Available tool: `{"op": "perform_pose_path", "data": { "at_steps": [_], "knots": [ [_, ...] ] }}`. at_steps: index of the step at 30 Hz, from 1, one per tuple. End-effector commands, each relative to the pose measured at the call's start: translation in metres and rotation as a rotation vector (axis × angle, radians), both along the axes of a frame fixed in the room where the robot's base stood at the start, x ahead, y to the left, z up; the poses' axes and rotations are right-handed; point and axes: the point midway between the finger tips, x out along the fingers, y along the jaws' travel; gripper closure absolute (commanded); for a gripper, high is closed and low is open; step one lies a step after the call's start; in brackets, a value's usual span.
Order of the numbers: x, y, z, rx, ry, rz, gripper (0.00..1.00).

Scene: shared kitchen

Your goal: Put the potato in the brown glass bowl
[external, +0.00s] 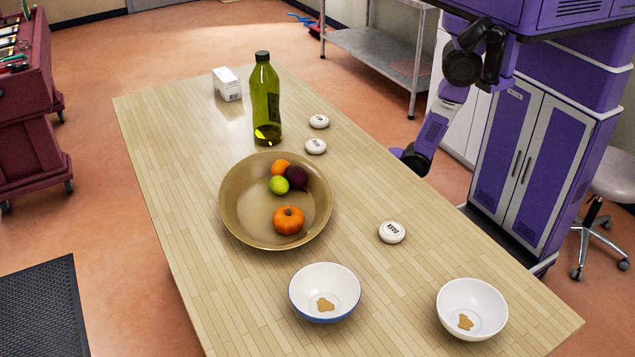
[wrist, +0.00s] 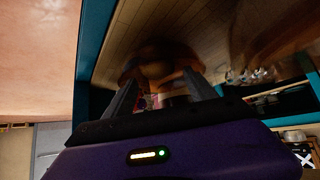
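The large brown bowl (external: 243,205) stands in the middle of the wooden table in the external view. It holds a small pumpkin (external: 288,220), a lime (external: 279,185), an orange fruit (external: 281,167) and a dark purple round item (external: 297,178). I cannot make out a potato in either view. My gripper (wrist: 160,80) has its two fingers spread apart in the wrist view, with nothing visibly held. What shows between and beyond the fingers is dark and blurred. In the external view my arm hangs low at the table's right edge, and the fingers cannot be made out there.
Two white bowls (external: 325,276) (external: 472,295), each with a flat tan patch inside, stand near the front. A green bottle (external: 265,105), a white box (external: 227,83) and three white round discs (external: 391,232) (external: 316,146) (external: 319,121) are on the table (external: 190,200). Its left side is clear.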

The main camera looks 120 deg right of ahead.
Motion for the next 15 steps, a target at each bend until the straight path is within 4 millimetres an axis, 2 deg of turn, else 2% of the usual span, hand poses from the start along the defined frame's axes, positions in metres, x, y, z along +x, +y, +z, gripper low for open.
{"op": "perform_pose_path", "data": {
  "at_steps": [9,15],
  "knots": [
    [0.0,0.0,0.001,-0.001,-0.001,0.0,0.28],
    [-0.005,0.005,0.015,0.0,0.0,0.0,0.28]
  ]
}}
